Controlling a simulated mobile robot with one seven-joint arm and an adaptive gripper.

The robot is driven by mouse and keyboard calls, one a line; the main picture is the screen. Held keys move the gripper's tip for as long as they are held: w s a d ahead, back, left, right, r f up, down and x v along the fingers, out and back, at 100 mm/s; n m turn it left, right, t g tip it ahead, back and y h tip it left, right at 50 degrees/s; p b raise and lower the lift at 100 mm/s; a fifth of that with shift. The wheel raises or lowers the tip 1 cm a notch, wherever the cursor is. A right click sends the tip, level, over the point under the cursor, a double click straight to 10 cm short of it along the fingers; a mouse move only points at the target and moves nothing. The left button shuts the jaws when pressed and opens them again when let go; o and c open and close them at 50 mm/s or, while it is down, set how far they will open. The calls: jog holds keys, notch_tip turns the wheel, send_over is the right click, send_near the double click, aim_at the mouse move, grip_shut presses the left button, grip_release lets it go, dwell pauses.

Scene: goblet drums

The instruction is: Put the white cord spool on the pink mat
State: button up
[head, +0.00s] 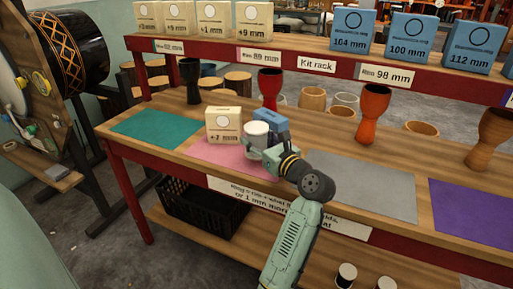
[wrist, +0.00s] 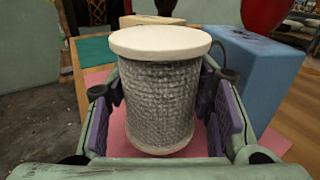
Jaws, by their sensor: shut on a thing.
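The white cord spool (wrist: 160,95) has pale end discs and grey wound cord. It stands upright between the purple pads of my gripper (wrist: 163,125), which is shut on it. In the head view the spool (head: 256,134) and my gripper (head: 262,148) are over the pink mat (head: 215,154). The pink mat also shows around and below the spool in the wrist view (wrist: 98,77). I cannot tell whether the spool's bottom touches the mat. My gripper hides part of the mat's right side.
A cream box (head: 222,124) and a blue box (head: 271,122) stand close behind the spool. Teal (head: 155,128), grey (head: 358,182) and purple (head: 470,211) mats lie along the bench. Goblet drums, including a red one (head: 269,88), stand behind. Two more spools (head: 346,275) are on the lower shelf.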

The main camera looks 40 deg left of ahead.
jog(key=shift+f, duration=1.6)
jog(key=shift+f, duration=0.2)
jog(key=o, duration=1.3)
